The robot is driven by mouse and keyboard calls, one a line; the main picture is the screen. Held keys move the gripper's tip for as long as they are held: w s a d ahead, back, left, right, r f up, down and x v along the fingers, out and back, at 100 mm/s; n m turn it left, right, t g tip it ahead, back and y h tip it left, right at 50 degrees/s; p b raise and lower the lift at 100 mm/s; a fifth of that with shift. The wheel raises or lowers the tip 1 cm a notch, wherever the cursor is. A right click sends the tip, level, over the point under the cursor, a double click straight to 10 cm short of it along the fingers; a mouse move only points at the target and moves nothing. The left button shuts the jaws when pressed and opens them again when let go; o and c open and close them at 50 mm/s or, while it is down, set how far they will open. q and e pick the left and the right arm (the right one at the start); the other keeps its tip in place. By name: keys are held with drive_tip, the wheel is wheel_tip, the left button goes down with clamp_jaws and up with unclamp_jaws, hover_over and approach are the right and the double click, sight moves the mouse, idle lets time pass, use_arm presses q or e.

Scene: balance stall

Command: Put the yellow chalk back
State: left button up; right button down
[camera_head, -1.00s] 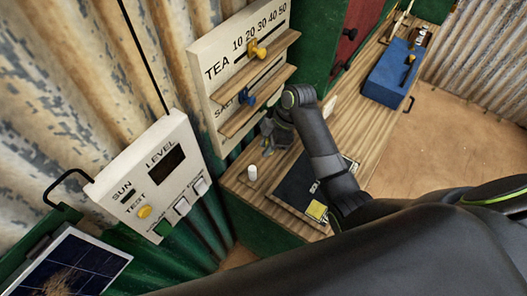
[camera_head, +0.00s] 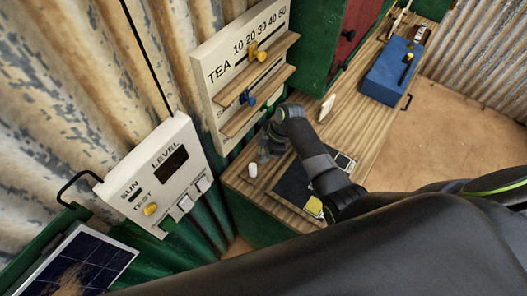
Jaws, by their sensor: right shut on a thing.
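My right gripper (camera_head: 268,150) is low over the far left end of the wooden counter (camera_head: 235,180), beside the white price board. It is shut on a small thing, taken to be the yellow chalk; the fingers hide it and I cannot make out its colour. A short white cylinder (camera_head: 252,170) stands upright on the counter, just in front of the gripper and apart from it. A dark slate (camera_head: 289,188) lies on the counter under my forearm, with a yellow square (camera_head: 314,206) at its near end. My left gripper is not in view.
The price board (camera_head: 208,92) with two wooden ledges, a yellow knob (camera_head: 257,55) and a blue knob (camera_head: 247,98) rises behind the gripper. A white panel (camera_head: 150,185) stands left. A pale pointed object (camera_head: 327,108) and a blue box (camera_head: 393,75) are farther along the counter.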

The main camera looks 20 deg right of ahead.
drive_tip(key=shift+f, duration=0.15)
drive_tip(key=c, duration=1.3)
unclamp_jaws()
drive_tip(key=shift+o, duration=0.2)
drive_tip(key=shift+r, duration=0.3)
drive_tip(key=b+v, duration=0.2)
drive_tip(key=v, duration=0.9)
drive_tip(key=shift+d+r, duration=0.2)
drive_tip(key=shift+r, duration=0.15)
